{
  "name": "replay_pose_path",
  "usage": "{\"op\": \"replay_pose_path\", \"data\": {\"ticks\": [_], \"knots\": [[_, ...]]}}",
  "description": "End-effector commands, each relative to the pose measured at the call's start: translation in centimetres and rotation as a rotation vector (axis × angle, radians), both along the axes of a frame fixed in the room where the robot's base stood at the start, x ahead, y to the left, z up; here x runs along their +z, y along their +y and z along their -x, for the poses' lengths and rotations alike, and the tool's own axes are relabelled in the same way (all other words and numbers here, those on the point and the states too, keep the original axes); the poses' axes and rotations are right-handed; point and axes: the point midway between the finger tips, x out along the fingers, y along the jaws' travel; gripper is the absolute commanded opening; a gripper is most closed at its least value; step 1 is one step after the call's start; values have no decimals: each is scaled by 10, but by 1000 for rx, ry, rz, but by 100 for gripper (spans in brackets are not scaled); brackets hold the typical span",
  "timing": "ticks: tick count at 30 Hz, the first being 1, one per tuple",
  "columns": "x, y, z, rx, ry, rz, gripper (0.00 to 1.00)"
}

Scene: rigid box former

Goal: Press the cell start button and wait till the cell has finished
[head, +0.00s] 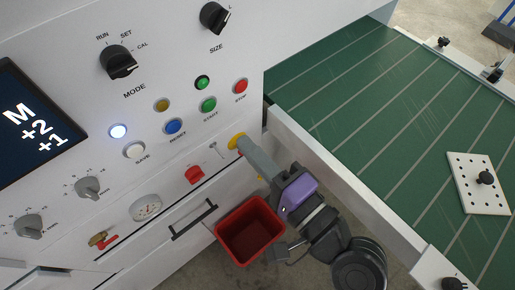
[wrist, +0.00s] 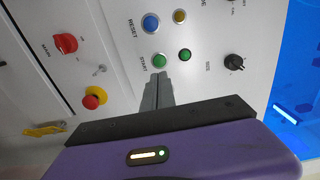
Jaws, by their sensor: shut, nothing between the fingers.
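The green START button (head: 208,104) is on the white control panel (head: 165,70), above its label and left of the red STOP button (head: 240,86). It also shows in the wrist view (wrist: 158,57). My gripper (head: 240,142) is shut and empty. In the wrist view its fingertips (wrist: 158,76) point at the panel just below the START button; whether they touch the panel cannot be told. In the head view the fingers cover most of the yellow-ringed emergency stop, whose red knob shows in the wrist view (wrist: 92,98). A dark green lamp (head: 202,82) sits above START.
A blue RESET button (head: 174,126) and a glowing white lamp (head: 118,131) are left of START. The screen (head: 32,125) reads M, +2, +1. A MODE knob (head: 118,62) sticks out above. A green conveyor (head: 340,90) lies right; a red bin (head: 250,232) stands below.

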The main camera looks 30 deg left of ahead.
Motion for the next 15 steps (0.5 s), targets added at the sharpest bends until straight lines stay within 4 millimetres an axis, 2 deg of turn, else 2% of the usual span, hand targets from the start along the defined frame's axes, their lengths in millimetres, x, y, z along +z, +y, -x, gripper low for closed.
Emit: {"op": "replay_pose_path", "data": {"ticks": [1,6,15], "knots": [[4,11,-3,4,-2,0,0],[3,42,-16,4,0,-1,0],[1,81,-33,2,0,1,0]]}}
